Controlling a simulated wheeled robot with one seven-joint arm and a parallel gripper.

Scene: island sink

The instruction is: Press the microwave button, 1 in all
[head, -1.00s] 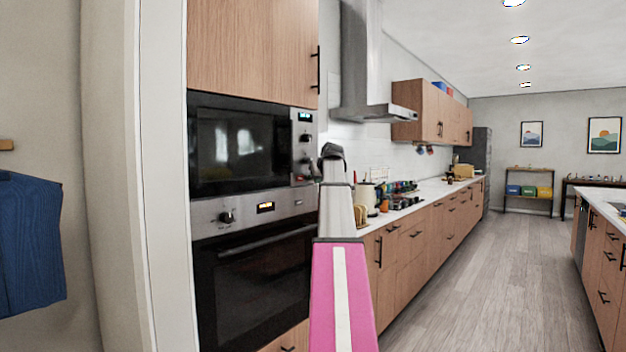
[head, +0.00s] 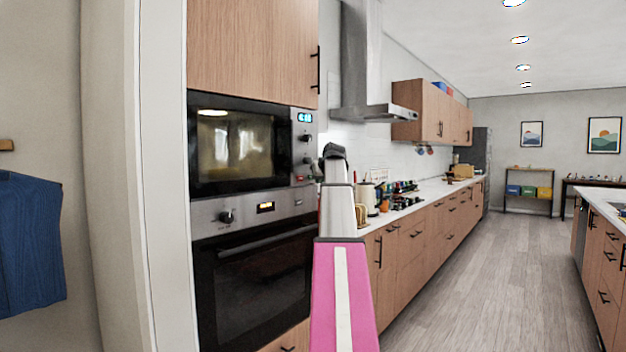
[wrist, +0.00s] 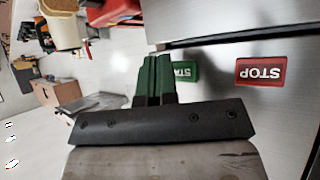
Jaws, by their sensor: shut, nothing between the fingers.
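The microwave (head: 235,145) is built into the tall cabinet at left in the head view. Its window glows yellowish inside and its display (head: 305,118) is lit cyan. In the wrist view its panel shows a green START button (wrist: 186,71) and a red STOP button (wrist: 261,71). My gripper (wrist: 155,60) is shut and empty, its fingers at the START button and covering part of it. I cannot tell whether they touch it. In the head view the fingers are hidden behind my arm.
An oven (head: 255,285) sits below the microwave. A counter (head: 440,188) with a kettle (head: 367,197) and other items runs to the right, under a range hood (head: 375,112). The floor (head: 480,270) between counter and island is clear.

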